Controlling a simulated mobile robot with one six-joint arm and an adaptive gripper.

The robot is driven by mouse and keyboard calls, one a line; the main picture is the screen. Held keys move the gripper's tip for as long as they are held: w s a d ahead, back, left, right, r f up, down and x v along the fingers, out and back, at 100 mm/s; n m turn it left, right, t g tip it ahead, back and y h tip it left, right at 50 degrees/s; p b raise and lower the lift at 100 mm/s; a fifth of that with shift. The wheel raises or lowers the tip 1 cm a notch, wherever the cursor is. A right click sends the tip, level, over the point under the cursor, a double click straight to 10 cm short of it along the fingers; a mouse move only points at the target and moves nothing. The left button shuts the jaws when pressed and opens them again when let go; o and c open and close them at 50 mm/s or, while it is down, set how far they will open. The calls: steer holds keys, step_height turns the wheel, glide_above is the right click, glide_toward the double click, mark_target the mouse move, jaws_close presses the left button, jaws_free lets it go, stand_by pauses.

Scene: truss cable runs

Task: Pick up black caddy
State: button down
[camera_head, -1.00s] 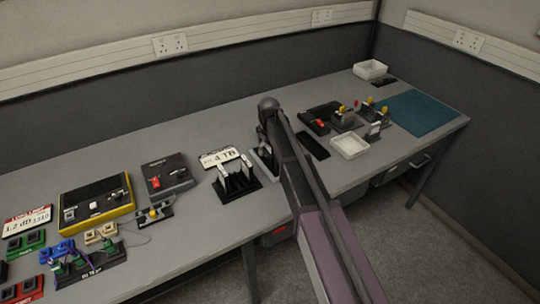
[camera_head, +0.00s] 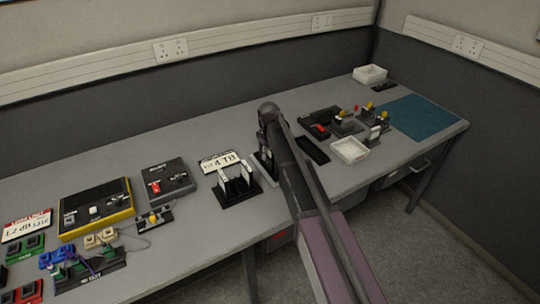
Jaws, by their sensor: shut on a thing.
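My arm reaches over the bench from the lower right, and its end hangs down near the bench's middle. My gripper (camera_head: 263,148) is small and dark there, partly hidden by my own arm. It is shut on a dark, narrow thing (camera_head: 265,163), which appears to be the black caddy. This stands upright at a grey base just right of a black rack (camera_head: 238,194) with white upright pieces. Whether the caddy touches the base cannot be told.
A "4 TB" sign (camera_head: 221,160) lies behind the rack. Left are a dark box with a red switch (camera_head: 167,178) and a yellow-edged box (camera_head: 96,208). Right are a dark flat pad (camera_head: 312,150), a white tray (camera_head: 350,151) and a teal mat (camera_head: 418,117).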

steer(key=shift+r+p, duration=1.75)
steer(key=shift+r, duration=0.1)
steer(key=s+d, duration=0.2)
steer(key=s, duration=0.5)
steer(key=s+d+r+p, duration=0.1)
steer(key=s+d, duration=0.1)
steer(key=s, duration=0.6)
steer(key=shift+s+d, duration=0.15)
steer(key=shift+d, duration=0.25)
